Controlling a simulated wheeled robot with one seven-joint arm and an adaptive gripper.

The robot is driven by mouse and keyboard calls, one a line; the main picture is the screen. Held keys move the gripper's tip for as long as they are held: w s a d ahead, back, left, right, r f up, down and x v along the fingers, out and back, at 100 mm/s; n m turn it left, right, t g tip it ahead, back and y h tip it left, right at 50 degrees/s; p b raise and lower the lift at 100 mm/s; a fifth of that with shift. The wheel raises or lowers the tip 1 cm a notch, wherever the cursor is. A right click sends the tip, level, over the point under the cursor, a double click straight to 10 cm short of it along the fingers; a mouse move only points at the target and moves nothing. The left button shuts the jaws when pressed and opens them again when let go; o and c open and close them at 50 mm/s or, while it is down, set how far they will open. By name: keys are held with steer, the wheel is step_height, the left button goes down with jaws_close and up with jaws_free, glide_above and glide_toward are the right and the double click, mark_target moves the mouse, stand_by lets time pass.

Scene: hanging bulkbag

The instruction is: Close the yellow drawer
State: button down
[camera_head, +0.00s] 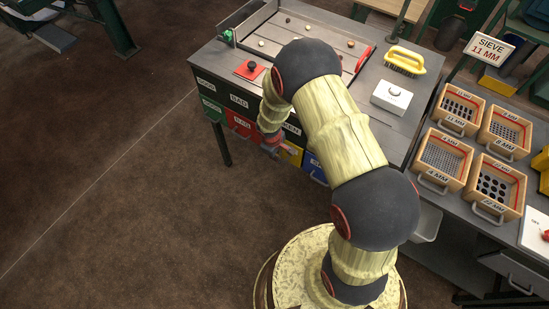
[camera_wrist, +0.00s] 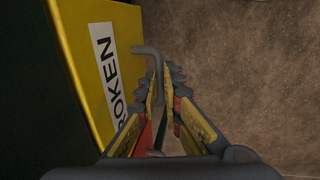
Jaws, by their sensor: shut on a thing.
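The yellow drawer (camera_head: 291,153) is in the front of the work table, between the red drawer and the blue drawer, and is partly hidden by my arm. In the wrist view its yellow front (camera_wrist: 84,40) fills the upper left, with a white label reading "BROKEN" (camera_wrist: 107,68). A grey bar handle (camera_wrist: 150,54) stands out from that front. My gripper (camera_wrist: 163,92) is at the handle, with its fingers close together on the bar. In the head view my gripper (camera_head: 270,147) is low beside the drawer front. How far the drawer stands out is hard to tell.
The red drawer (camera_head: 240,125), green drawer (camera_head: 211,109) and blue drawer (camera_head: 314,166) flank it. The work table (camera_head: 375,120) carries a yellow brush (camera_head: 404,60) and a white box (camera_head: 391,97). Sieve boxes (camera_head: 443,159) stand at right. The brown floor at left is clear.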

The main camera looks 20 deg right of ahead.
steer(key=shift+w+d, duration=0.1)
steer(key=shift+w, duration=0.05)
steer(key=c, duration=2)
jaws_free()
steer(key=shift+d, duration=0.1)
steer(key=shift+o, duration=0.4)
step_height(320, 180, up, 12)
steer(key=s+a, duration=0.1)
steer(key=a, duration=0.1)
steer(key=shift+s, duration=0.2)
steer(key=shift+f, duration=0.15)
